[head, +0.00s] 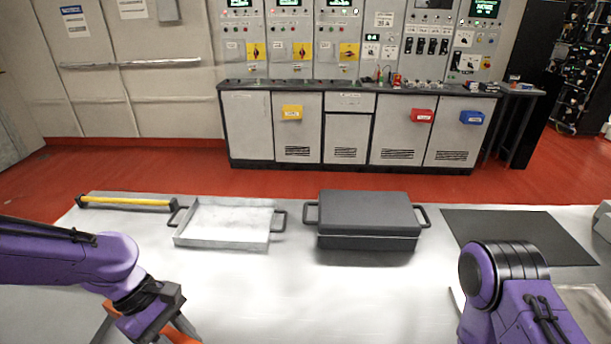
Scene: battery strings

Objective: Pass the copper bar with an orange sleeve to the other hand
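My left gripper (172,326) is at the bottom left, pointing down, with its fingertips close to or past the lower frame edge. An orange piece (113,309) shows on both sides of it, passing behind its dark body. This may be the orange sleeve of the copper bar; no bare copper shows. I cannot tell whether the fingers are closed on it. My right arm comes in at the bottom right, and its gripper is out of the frame.
On the pale table (300,290) are a yellow bar with black ends (130,201), a shallow metal tray (228,241), a dark grey lidded case (367,214) with side handles, and a black mat (540,240). The table's middle front is clear. Control cabinets stand beyond.

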